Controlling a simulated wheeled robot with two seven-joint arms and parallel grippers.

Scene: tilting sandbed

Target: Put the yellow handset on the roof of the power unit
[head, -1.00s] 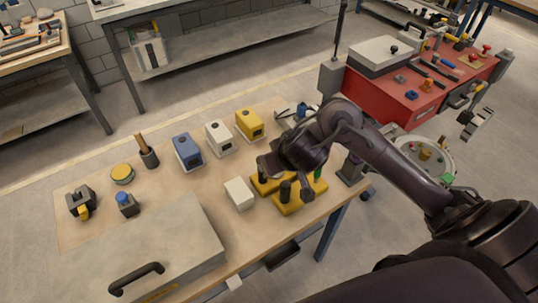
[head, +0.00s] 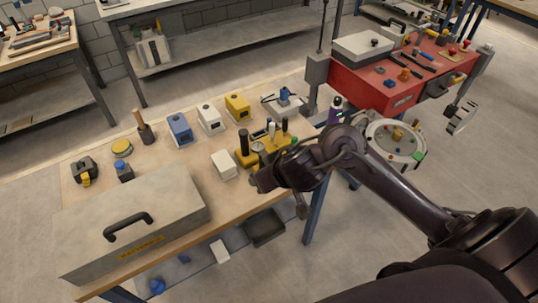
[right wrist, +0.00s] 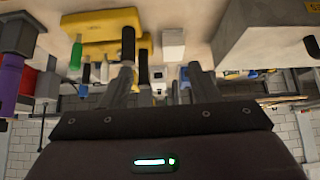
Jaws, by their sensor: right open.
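A yellow box-shaped unit with a dark round mark, the likely handset (head: 237,106), stands at the back of the bench beside similar white and blue ones. The likely power unit is the large grey box (head: 180,205) with a black handle and yellow label at the front left; its top is bare apart from the handle. It also shows at the right of the right wrist view (right wrist: 262,30). My right gripper (head: 275,190) is open at the bench's front edge, near the yellow rack. In its wrist view nothing is between the fingers (right wrist: 160,78). My left gripper is out of view.
A yellow rack (head: 245,160) with upright black-handled tools stands close to my right gripper. A white block (head: 223,165) lies left of it. A red cabinet (head: 375,92) and round tray (head: 397,142) stand to the right.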

